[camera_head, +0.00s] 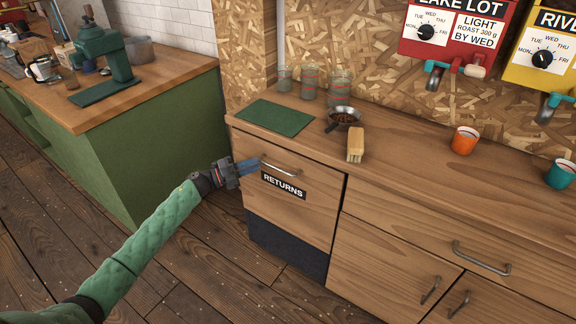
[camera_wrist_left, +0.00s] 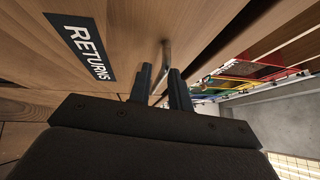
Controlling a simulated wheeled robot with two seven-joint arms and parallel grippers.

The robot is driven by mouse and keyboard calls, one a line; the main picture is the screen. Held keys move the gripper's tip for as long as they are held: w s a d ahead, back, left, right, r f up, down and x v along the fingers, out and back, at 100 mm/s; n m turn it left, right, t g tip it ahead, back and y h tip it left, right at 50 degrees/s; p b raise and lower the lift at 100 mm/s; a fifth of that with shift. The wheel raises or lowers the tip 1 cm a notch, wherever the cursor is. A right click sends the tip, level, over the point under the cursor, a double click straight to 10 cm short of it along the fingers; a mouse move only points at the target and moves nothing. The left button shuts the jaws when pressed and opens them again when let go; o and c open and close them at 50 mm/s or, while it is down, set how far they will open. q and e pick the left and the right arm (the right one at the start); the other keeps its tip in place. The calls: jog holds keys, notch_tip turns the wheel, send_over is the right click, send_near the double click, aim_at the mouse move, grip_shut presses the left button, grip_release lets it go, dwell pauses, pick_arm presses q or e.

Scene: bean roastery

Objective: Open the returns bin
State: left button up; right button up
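The returns bin front (camera_head: 300,210) is a wooden panel with a black RETURNS label (camera_head: 283,186) and a dark lower part. It looks closed, flush with the counter front. Its metal bar handle (camera_head: 279,167) is near the top edge. My left gripper (camera_head: 250,166) is at the left end of this handle. In the left wrist view, the two fingers (camera_wrist_left: 160,88) are apart, with the handle (camera_wrist_left: 165,55) reaching between them and a gap still showing. The RETURNS label (camera_wrist_left: 85,45) is to their left. My right gripper is not in view.
On the counter above are a green mat (camera_head: 275,118), glass jars (camera_head: 340,88), a metal scoop of beans (camera_head: 344,118), a brush (camera_head: 356,144) and an orange cup (camera_head: 465,140). A drawer handle (camera_head: 482,258) is to the right. Open floor (camera_head: 215,240) lies in front.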

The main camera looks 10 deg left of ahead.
aim_at(275, 167)
pick_arm(q)
jog(key=shift+d+r+m+g+h+p, duration=0.2)
jog(key=shift+d+m+g+h+p, duration=0.25)
jog(key=shift+d, duration=1)
jog(key=shift+d+r+m+g+h+p, duration=0.25)
jog(key=shift+d+m+g, duration=0.3)
jog(key=shift+d, duration=0.9)
jog(key=shift+d+r+m+g+h+p, duration=0.15)
jog(key=shift+d+m+g+h+p, duration=0.3)
jog(key=shift+d, duration=1)
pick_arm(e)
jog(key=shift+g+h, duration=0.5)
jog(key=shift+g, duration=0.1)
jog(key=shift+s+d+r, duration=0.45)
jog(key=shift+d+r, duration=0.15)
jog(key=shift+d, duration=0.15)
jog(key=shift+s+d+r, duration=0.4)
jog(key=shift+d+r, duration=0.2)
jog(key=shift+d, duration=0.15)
pick_arm(q)
jog(key=shift+c, duration=0.4)
grip_shut()
